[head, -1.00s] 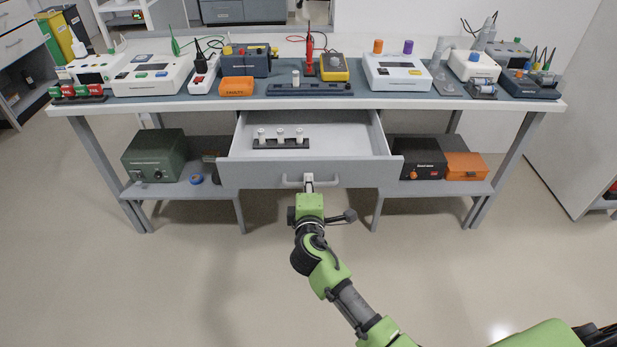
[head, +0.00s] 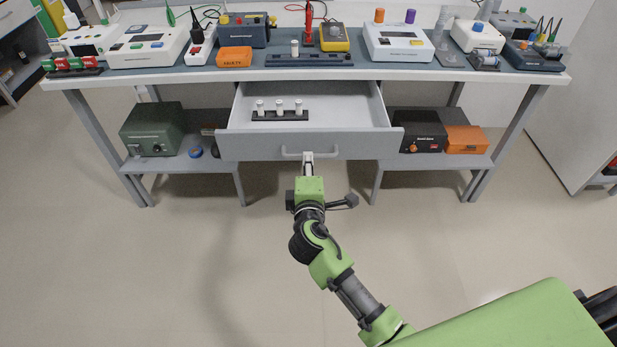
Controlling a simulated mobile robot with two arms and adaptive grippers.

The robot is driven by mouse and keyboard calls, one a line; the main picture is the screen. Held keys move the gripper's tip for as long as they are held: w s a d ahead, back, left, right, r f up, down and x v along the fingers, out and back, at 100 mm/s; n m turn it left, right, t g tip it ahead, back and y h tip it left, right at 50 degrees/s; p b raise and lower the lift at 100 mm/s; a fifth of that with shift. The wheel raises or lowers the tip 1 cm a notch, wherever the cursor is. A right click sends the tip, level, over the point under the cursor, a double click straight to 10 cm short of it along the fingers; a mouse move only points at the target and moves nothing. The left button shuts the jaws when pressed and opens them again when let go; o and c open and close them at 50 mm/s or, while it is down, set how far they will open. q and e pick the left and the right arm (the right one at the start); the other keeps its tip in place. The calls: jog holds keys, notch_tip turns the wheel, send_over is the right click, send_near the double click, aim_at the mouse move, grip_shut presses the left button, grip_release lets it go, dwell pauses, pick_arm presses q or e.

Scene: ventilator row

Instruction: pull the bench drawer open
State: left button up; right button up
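The bench drawer (head: 240,147) is grey and stands pulled out from under the middle of the bench, so its inside shows. Its bar handle (head: 290,154) is on the middle of the front panel. My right gripper (head: 308,157) is at the middle of this handle, with its pale fingertips overlapping the bar in the picture. Whether the fingers are open or shut, or touch the bar, is too small to tell. My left gripper is not in view.
A dark rack with white-topped pieces (head: 280,113) lies in the drawer. A green box (head: 152,130) stands on the lower left shelf; a black box (head: 418,133) and an orange box (head: 465,139) stand on the right one. The floor (head: 130,270) in front is clear.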

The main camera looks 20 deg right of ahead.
jog(key=v, duration=0.7)
jog(key=shift+s, duration=0.3)
jog(key=shift+a, duration=0.1)
